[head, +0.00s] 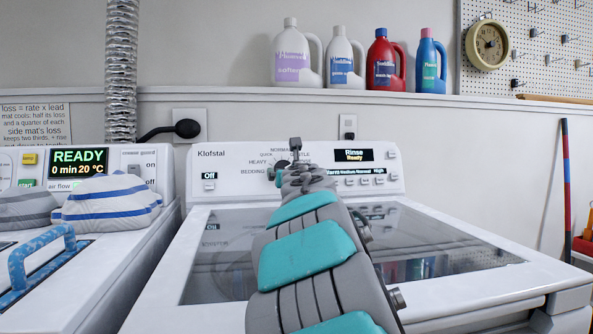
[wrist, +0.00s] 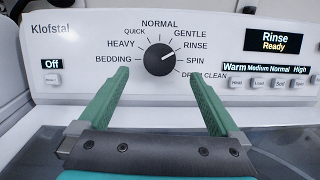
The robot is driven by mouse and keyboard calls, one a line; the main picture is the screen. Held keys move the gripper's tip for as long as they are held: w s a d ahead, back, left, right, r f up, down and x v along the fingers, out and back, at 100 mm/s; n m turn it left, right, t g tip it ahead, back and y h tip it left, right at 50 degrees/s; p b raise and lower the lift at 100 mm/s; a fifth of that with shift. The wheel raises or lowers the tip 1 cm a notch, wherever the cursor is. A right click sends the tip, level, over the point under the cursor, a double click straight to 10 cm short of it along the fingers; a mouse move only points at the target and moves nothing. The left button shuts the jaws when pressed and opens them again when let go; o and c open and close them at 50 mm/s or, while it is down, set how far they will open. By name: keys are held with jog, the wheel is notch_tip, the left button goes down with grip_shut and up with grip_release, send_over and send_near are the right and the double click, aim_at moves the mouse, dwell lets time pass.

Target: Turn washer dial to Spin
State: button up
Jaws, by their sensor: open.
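The washer dial (wrist: 159,62) is a round black knob on the white Klofstal control panel (wrist: 95,45). Its white pointer line points up and right toward RINSE. The SPIN label (wrist: 195,61) is just right of the knob, below RINSE. The washer display (wrist: 274,41) reads "Rinse Ready". My gripper (wrist: 159,73) is open, its two green fingers apart on the left and right of the dial in the picture. The fingers appear short of the knob, with no contact visible. In the head view my gripper (head: 285,172) and arm hide most of the dial.
Below the panel is the washer's dark glass lid (head: 430,250). A second machine (head: 90,285) with a READY display and folded striped cloth (head: 105,205) stands at left. Several detergent bottles (head: 340,58) stand on the shelf above. Small buttons (wrist: 268,84) line the panel's right.

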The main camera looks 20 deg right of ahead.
jog(key=shift+p+x, duration=1.5)
jog(key=shift+x, duration=2.15)
jog(key=c, duration=1.4)
jog(key=shift+m, duration=0.5)
jog(key=shift+a+f+m+g+h+p, duration=0.15)
jog(key=shift+m+h, duration=0.15)
jog(key=shift+m, duration=0.4)
jog(key=shift+a+r+m+g+h+p, duration=0.15)
jog(key=shift+m+h, duration=0.15)
jog(key=shift+m, duration=0.4)
jog(key=shift+d+m+g+h, duration=0.2)
jog(key=shift+m+g+h, duration=0.25)
jog(key=shift+m, duration=1.15)
